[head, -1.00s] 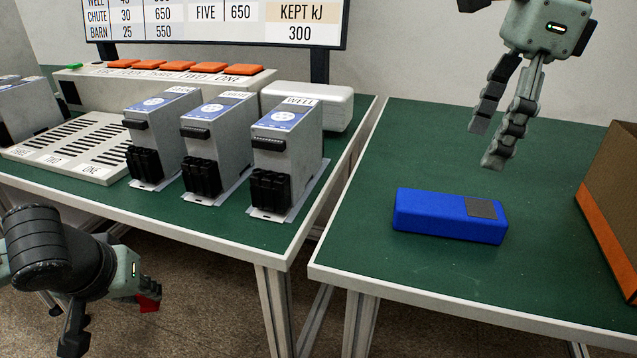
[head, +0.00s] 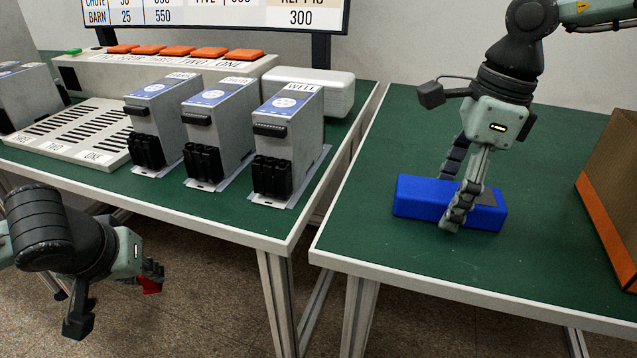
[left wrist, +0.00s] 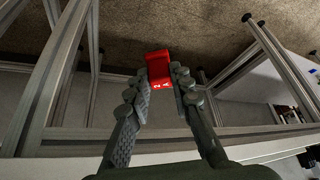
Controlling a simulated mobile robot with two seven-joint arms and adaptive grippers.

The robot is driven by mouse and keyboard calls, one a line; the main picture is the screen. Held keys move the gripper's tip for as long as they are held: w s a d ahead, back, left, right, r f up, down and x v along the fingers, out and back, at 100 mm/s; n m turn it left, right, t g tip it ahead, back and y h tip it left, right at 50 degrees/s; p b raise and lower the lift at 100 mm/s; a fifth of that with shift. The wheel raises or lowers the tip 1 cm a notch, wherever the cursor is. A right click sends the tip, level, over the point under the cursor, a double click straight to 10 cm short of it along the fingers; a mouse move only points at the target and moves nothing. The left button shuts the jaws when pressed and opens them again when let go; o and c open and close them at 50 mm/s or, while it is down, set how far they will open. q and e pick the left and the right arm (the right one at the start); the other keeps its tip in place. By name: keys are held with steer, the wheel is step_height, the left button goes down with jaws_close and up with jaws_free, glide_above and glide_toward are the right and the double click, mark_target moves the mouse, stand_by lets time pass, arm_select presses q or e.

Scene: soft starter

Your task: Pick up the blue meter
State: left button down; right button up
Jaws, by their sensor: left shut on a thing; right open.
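The blue meter (head: 420,197) is a blue box with a dark grey patch on top, lying on the right green table. My right gripper (head: 455,200) is over it, with one finger in front of the near side and the other behind; it is open, and contact cannot be told. My left gripper (head: 115,300) is at the lower left, in front of the left table. It is shut on a red block (head: 151,281), which also shows between the fingertips in the left wrist view (left wrist: 158,68) with small white marks.
Three grey units (head: 287,145) stand on the left table, the nearest labelled WELL. A brown box (head: 612,200) stands at the right. A gap separates the tables.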

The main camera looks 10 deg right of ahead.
steer(key=c, duration=1.3)
steer(key=shift+c, duration=1.3)
steer(key=shift+r, duration=0.15)
